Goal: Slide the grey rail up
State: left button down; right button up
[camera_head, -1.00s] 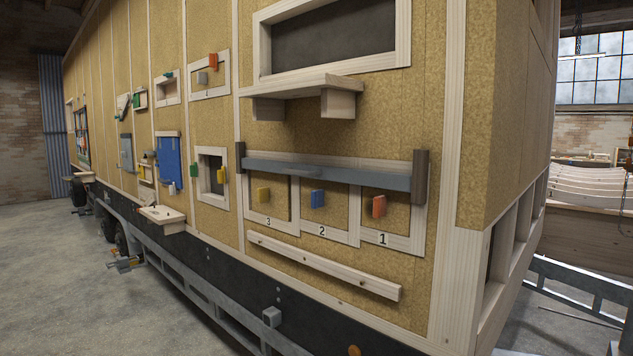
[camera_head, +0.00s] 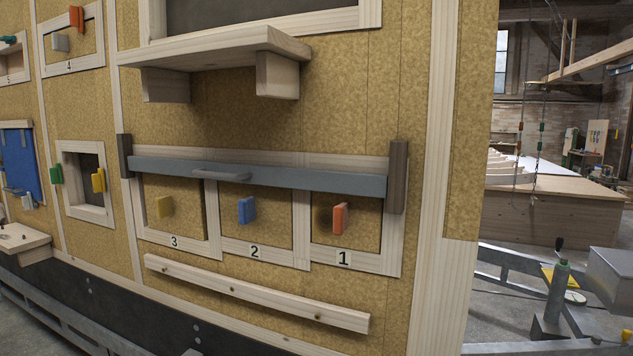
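The grey rail (camera_head: 290,177) is a long flat bar lying across the top of three framed openings on the wall. It has a small grey handle (camera_head: 220,174) left of its middle. Its ends meet two dark upright posts, the left post (camera_head: 125,156) and the right post (camera_head: 397,175). Pale wood of the frame shows above the rail. Neither of my grippers shows in this view.
A wooden shelf (camera_head: 215,52) juts out above. A wooden strip (camera_head: 255,292) runs below. Open workshop lies to the right.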

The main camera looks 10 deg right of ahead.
aim_at(373, 185)
jog(key=z, duration=0.4)
jog(key=i, duration=0.6)
jog(key=z, duration=0.3)
